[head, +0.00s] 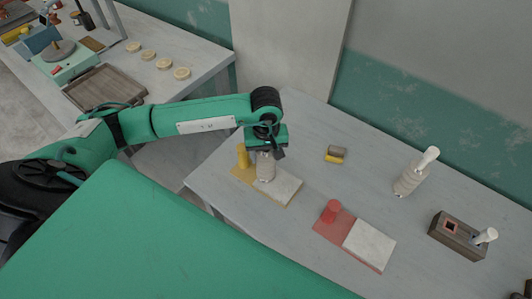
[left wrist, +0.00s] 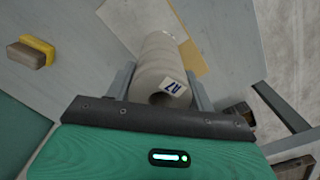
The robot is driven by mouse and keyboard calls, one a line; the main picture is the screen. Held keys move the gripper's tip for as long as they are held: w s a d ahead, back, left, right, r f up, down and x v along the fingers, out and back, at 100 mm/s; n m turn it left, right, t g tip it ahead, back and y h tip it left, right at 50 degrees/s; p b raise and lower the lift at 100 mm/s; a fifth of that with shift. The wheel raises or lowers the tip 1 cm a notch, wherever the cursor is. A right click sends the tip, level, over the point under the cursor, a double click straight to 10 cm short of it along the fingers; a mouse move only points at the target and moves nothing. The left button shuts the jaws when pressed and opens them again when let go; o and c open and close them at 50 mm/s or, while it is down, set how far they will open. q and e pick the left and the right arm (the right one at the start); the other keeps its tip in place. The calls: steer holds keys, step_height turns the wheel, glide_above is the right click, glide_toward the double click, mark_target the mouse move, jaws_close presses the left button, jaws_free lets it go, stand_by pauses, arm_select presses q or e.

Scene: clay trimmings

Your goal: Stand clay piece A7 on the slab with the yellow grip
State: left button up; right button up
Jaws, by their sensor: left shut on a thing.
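Clay piece A7 (head: 265,168) is a pale, ribbed, hollow cylinder. My left gripper (head: 264,152) is shut around its upper part and holds it upright, seen from above. In the left wrist view, the piece (left wrist: 158,65) sits between the fingers, with a white label near its open top. The slab with the yellow grip (head: 284,188) has a pale surface on a yellow board, and its yellow grip (head: 242,155) stands at the left end. The piece's lower end is at the slab's near-left part; I cannot tell whether it touches.
A slab with a red grip (head: 368,244) lies to the right. Behind are a yellow-and-brown block (head: 335,154) and another ribbed clay piece (head: 408,180) with a white handle in it. A dark box (head: 456,236) stands at far right. A side table (head: 205,60) is at left.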

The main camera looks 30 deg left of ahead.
arm_select(q)
steer(key=o, duration=1)
steer(key=shift+f, duration=0.15)
steer(key=o, duration=0.4)
steer(key=shift+r, duration=0.3)
step_height(320, 180, up, 12)
steer(key=b, duration=0.3)
steer(key=shift+f, duration=0.1)
